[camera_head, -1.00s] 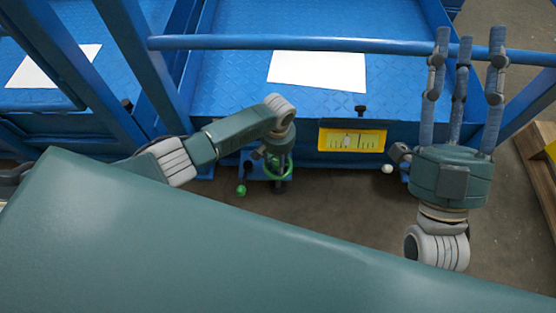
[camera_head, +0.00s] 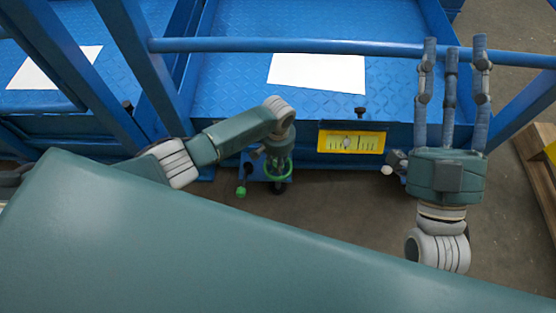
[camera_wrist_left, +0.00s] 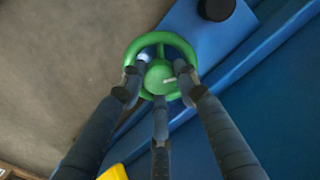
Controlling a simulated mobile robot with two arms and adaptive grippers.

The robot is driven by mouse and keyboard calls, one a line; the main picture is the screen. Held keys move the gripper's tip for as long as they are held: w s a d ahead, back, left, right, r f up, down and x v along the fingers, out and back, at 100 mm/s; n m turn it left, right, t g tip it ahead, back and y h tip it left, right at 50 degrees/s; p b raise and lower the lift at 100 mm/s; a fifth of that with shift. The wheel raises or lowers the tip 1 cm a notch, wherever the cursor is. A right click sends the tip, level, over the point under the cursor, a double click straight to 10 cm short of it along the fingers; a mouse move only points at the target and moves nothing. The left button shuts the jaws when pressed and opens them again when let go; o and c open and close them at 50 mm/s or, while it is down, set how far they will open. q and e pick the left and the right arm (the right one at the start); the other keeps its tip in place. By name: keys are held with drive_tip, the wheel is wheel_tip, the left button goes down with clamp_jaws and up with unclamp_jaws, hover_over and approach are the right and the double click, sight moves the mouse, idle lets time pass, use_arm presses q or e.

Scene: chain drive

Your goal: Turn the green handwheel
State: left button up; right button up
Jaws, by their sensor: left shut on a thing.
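The green handwheel (camera_wrist_left: 158,74) shows in the left wrist view as a ring with a round hub. My left gripper (camera_wrist_left: 160,92) has its three dark fingers around the wheel, shut on it. In the head view the handwheel (camera_head: 289,177) is a green rim low at the front of the blue frame, partly hidden by my left gripper (camera_head: 277,165). My right gripper (camera_head: 453,48) is open and empty, its three fingers pointing up the picture, to the right of the wheel.
A blue rail (camera_head: 350,45) crosses above the blue patterned platform (camera_head: 235,85), which carries a white sheet (camera_head: 316,72). A yellow gauge plate (camera_head: 351,141) is right of the wheel. A wooden pallet (camera_head: 540,180) lies at the right.

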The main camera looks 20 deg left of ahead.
use_arm(q)
drive_tip(key=m+p, duration=0.1)
drive_tip(key=m, duration=0.2)
drive_tip(key=shift+r, duration=0.15)
drive_tip(key=m+p, duration=0.1)
drive_tip(key=m, duration=0.4)
drive_tip(key=shift+m+p, duration=0.3)
drive_tip(key=shift+p, duration=0.1)
drive_tip(key=shift+m, duration=1)
drive_tip(key=m, duration=0.2)
drive_tip(key=shift+m, duration=0.3)
drive_tip(key=m, duration=0.3)
drive_tip(key=shift+m, duration=1.4)
use_arm(e)
wheel_tip(320, 180, down, 17)
drive_tip(key=w+d+g+h, duration=0.1)
drive_tip(key=w+g+h, duration=0.1)
drive_tip(key=g, duration=0.6)
drive_tip(key=shift+w+d+f+g+h, duration=0.15)
drive_tip(key=shift+w+d+g+h, duration=0.15)
drive_tip(key=shift+w+h, duration=0.15)
drive_tip(key=shift+a, duration=0.1)
